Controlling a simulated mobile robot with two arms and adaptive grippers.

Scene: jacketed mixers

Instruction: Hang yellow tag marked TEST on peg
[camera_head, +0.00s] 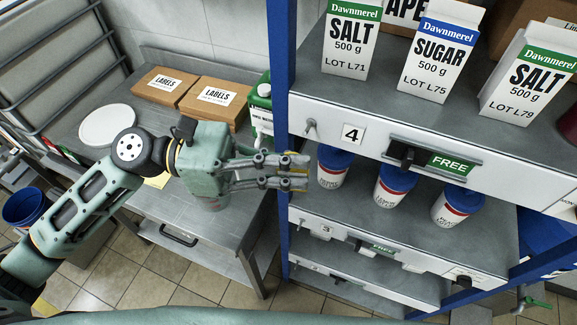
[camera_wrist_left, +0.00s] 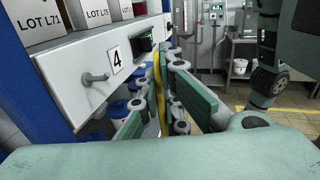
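The peg (camera_head: 310,126) is a short grey pin on the white shelf front, left of the number 4 plate. It also shows in the wrist view (camera_wrist_left: 96,78), bare. My left gripper (camera_head: 292,171) reaches in from the left, just below and left of the peg, apart from it. Its fingers are closed on a thin yellow tag (camera_head: 299,159), mostly hidden by them. In the wrist view the tag (camera_wrist_left: 163,85) stands nearly edge-on between the finger pads; its writing cannot be read. My right gripper is not in view.
A blue post (camera_head: 281,90) stands at the shelf's left edge. A FREE slider (camera_head: 433,158) sits right of the number 4 plate (camera_head: 352,134). Blue-lidded tubs (camera_head: 394,185) stand below; cartons (camera_head: 437,58) stand above. A steel table (camera_head: 225,235) holds LABELS boxes (camera_head: 216,98).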

